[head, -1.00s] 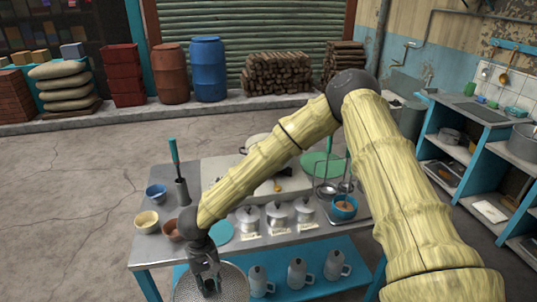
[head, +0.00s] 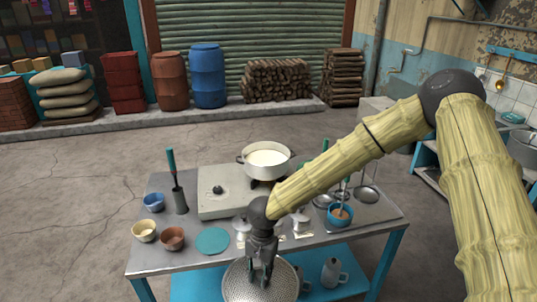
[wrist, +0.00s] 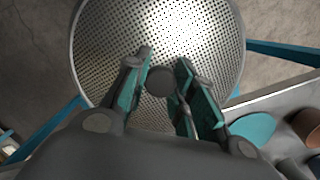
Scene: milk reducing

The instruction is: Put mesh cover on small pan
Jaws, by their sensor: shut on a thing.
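The mesh cover (head: 262,283) is a round, perforated metal disc with a dark knob. My gripper (head: 263,272) is shut on the knob and holds the cover in front of the table's near edge. In the wrist view the cover (wrist: 110,50) fills the top middle, with its knob (wrist: 160,82) between the fingers of my gripper (wrist: 160,85). A pale two-handled pan (head: 244,161) full of white milk, likely the small pan, stands on the stove block (head: 215,207) at the back of the table. The pan is uncovered, behind and apart from the cover.
On the table (head: 150,262) are bowls (head: 153,202), a teal disc (head: 212,240), an upright teal-handled tool (head: 178,190), lidded pots partly hidden by my arm, and a teal cup (head: 340,215). Jugs (head: 331,273) stand on the lower shelf.

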